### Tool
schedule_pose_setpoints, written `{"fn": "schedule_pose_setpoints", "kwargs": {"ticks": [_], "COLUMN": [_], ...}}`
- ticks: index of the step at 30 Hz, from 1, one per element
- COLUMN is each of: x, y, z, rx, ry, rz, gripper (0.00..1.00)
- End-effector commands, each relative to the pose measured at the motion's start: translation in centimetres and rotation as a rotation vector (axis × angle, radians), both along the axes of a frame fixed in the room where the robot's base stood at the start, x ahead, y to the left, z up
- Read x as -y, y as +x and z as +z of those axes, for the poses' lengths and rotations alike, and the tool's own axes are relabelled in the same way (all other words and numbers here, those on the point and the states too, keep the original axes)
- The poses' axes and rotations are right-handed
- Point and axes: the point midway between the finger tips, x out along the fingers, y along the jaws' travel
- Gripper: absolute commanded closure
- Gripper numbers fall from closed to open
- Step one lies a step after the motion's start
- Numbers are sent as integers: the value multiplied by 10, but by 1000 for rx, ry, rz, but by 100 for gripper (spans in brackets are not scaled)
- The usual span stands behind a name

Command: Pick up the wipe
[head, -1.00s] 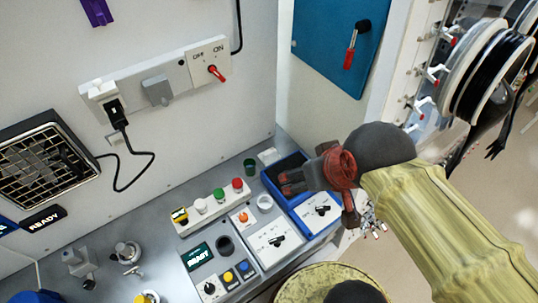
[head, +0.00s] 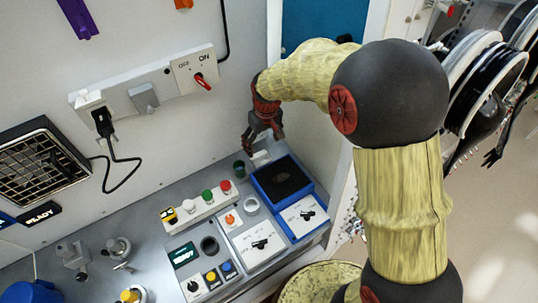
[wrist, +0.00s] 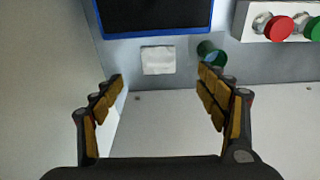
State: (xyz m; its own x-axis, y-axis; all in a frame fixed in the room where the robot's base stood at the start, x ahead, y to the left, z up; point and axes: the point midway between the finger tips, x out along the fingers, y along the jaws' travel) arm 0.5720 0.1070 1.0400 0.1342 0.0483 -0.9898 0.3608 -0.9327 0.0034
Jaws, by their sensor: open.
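The wipe is a small white square (wrist: 158,60) lying flat on the grey bench in the wrist view, between the blue-rimmed tray and the back wall. In the head view it shows as a pale patch (head: 260,158), just below my gripper. My gripper (wrist: 160,78) is open and empty, its two padded fingers spread to either side of the wipe in the picture. In the head view my gripper (head: 262,143) hangs pointing down above the bench, close to the wall. The fingers appear apart from the wipe; the exact height is unclear.
A green cup (head: 239,169) stands close to the wipe, near one finger in the wrist view (wrist: 212,54). A blue tray (head: 304,169) with a dark inset lies on the other side. A button strip (head: 196,207) and the back wall (head: 180,125) are near.

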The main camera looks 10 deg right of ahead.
Motion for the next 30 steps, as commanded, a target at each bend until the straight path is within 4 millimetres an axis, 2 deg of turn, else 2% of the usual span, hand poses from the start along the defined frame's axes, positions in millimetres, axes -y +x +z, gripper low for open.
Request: {"fn": "schedule_pose_setpoints", "kwargs": {"ticks": [3, 12, 17, 27, 30], "x": [-8, -12, -12, -14, -14], "y": [8, 13, 16, 26, 27], "z": [-22, -52, -62, -103, -106], "rx": [-18, -26, -25, -24, -23], "ry": [-4, -6, -5, -5, -4], "rz": [21, 29, 28, 27, 27], "gripper": [26, 26, 26, 26, 26]}}
